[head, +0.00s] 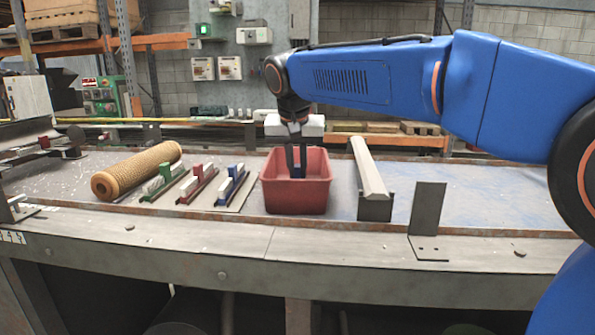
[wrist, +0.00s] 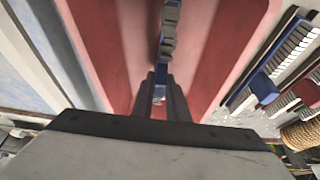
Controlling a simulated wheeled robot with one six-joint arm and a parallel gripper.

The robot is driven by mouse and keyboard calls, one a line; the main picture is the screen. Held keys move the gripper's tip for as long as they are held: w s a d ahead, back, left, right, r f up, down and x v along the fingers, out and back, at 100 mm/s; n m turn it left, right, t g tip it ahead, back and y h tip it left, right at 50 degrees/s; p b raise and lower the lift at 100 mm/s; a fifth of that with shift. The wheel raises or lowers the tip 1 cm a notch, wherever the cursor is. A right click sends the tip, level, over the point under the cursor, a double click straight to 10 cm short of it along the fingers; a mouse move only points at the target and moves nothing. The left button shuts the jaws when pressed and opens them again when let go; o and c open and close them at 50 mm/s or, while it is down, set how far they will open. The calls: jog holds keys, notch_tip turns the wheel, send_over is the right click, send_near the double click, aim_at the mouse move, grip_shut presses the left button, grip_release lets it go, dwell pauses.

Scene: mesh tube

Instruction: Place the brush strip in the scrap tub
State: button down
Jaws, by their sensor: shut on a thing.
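The scrap tub (head: 296,201) is an open red tub in the middle of the bench in the head view. My gripper (head: 296,171) points down into it, with its fingertips below the tub's rim. In the wrist view my gripper (wrist: 160,92) is shut on a narrow brush strip (wrist: 168,42) with blue edges and grey segments. The strip extends away from the fingers between the tub's red walls (wrist: 98,40). Its far end is cut off by the picture edge. I cannot tell whether the strip touches the tub floor.
Green, red and blue brush pieces (head: 233,186) stand on a pale plate left of the tub. A tan perforated roll (head: 137,170) lies farther left. A long pale bar (head: 368,168) on a grey support and an upright grey plate (head: 428,208) are on the right.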

jog(key=shift+f, duration=0.2)
jog(key=c, duration=1.7)
grip_release()
jog(key=shift+f, duration=0.1)
jog(key=v, duration=1.2)
jog(key=shift+w, duration=0.1)
